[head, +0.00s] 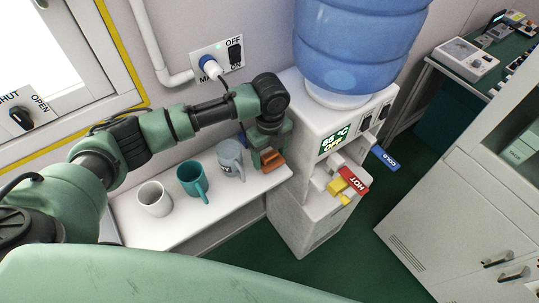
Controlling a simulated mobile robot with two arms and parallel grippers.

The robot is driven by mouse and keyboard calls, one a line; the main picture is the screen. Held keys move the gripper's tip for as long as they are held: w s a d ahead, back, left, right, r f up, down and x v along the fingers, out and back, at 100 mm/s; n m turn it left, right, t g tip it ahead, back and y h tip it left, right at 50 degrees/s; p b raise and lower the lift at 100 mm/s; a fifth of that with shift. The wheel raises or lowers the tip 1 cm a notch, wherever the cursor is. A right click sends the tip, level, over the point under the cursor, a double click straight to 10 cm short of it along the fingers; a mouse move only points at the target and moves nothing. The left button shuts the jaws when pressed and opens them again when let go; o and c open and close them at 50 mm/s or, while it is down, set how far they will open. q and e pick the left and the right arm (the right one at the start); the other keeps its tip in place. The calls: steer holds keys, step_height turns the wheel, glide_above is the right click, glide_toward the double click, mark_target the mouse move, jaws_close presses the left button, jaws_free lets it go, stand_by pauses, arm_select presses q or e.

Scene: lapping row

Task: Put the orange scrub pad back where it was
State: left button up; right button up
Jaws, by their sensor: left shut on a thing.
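The orange scrub pad (272,163) shows as an orange-brown block at the right end of the white shelf (190,222), beside the dispenser. My left gripper (268,153) points down there and is shut on the pad. The gripper partly hides the pad's upper part. I cannot tell whether the pad touches the shelf. My right gripper is not in view.
A grey mug (231,158), a teal mug (192,182) and a white mug (154,198) stand in a row on the shelf. The water dispenser (302,190) has a red HOT tap (352,181) and a blue COLD tap (385,159). A wall switch (236,54) is behind my arm.

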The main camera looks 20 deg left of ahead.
mark_target(270, 153)
arm_select(q)
steer(key=shift+f, duration=0.65)
steer(key=shift+f, duration=0.15)
steer(key=o, duration=1.2)
step_height(270, 153, up, 11)
steer(key=shift+r+b, duration=0.1)
steer(key=shift+b, duration=0.65)
steer(key=shift+r, duration=0.6)
